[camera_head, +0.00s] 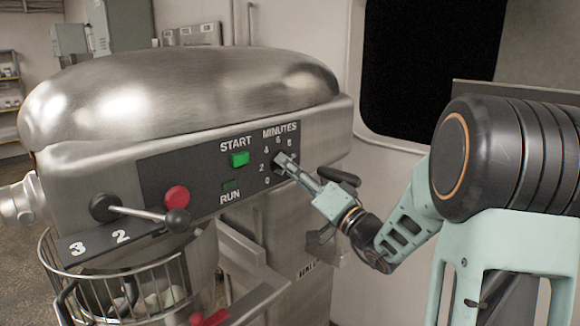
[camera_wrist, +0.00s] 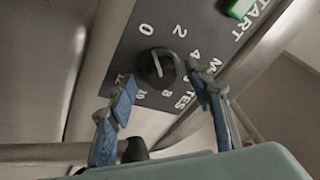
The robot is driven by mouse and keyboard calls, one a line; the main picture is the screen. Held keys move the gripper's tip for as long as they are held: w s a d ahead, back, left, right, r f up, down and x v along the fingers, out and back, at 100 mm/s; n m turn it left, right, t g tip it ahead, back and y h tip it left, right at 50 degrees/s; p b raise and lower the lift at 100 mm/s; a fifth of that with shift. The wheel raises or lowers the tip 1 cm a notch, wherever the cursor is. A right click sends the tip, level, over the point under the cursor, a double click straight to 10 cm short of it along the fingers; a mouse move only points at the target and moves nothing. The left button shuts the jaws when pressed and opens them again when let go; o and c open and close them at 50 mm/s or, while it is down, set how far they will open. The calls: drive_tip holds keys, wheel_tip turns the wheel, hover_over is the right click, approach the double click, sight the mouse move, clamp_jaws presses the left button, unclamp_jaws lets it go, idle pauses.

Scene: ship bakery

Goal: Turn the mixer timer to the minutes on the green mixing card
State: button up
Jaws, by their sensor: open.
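The mixer timer is a round black knob (camera_wrist: 158,68) on the dark panel, ringed by white minute numbers. In the wrist view, its pale line points towards 0. In the head view, the gripper partly covers the knob. My gripper (camera_wrist: 163,92) is open, with blue-padded fingertips on either side of the knob's lower part; I cannot tell whether they touch it. In the head view, my gripper (camera_head: 287,164) reaches the MINUTES dial from the right. I see no green mixing card in either view.
The steel mixer (camera_head: 180,95) fills the left. Its panel has a green START button (camera_head: 239,159), a RUN light (camera_head: 229,185) and a red button (camera_head: 177,196). A black-knobbed lever (camera_head: 140,212) sticks out above the wire bowl guard (camera_head: 120,285). A dark window (camera_head: 430,60) is behind my arm.

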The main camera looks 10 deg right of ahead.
drive_tip(key=shift+w+a+r, duration=0.15)
drive_tip(key=shift+w+a, duration=0.05)
drive_tip(key=shift+w, duration=0.15)
drive_tip(key=shift+c, duration=0.3)
drive_tip(key=c, duration=1.1)
drive_tip(key=shift+m, duration=0.3)
